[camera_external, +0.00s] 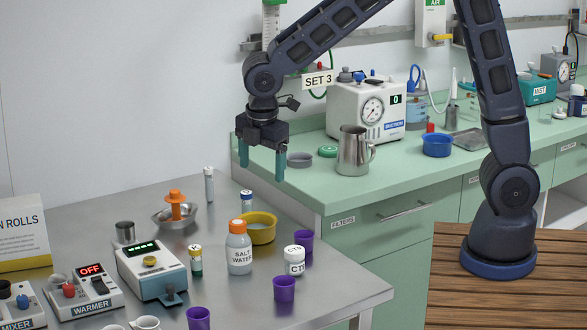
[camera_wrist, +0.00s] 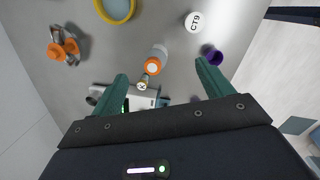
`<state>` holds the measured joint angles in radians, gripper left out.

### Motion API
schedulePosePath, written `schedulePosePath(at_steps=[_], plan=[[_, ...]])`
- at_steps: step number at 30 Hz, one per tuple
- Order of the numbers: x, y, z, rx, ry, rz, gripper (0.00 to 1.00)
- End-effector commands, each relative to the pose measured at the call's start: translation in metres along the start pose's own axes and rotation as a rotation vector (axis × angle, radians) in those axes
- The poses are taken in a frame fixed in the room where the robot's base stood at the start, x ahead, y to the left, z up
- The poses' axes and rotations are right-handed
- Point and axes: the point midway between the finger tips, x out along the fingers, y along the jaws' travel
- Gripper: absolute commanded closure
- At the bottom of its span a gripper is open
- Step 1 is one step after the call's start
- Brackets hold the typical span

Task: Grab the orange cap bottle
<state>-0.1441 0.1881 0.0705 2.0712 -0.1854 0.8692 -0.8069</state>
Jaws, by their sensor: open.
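The orange cap bottle (camera_external: 239,252) stands upright on the steel table and carries a "SALT WATER" label. Its orange cap faces up in the wrist view (camera_wrist: 152,67), between and beyond the fingers. My gripper (camera_external: 262,168) hangs above the table's back edge, higher than the bottle and apart from it. It also shows in the wrist view (camera_wrist: 160,82), with its two green fingers apart and nothing between them.
Purple cups (camera_external: 284,289) stand nearby. A small yellow-capped vial (camera_external: 195,262) and a device with a green display (camera_external: 152,270) are on the left.

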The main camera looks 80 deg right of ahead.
Motion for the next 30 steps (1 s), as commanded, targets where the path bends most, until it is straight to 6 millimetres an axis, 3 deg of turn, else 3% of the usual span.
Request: schedulePosePath(at_steps=[6, 12, 30], plan=[[0.051, 0.017, -0.039, -0.163, -0.032, -0.04, 0.21], [0.078, 0.024, -0.058, -0.254, -0.045, -0.058, 0.21], [0.139, 0.023, -0.059, -0.274, -0.048, -0.062, 0.21]])
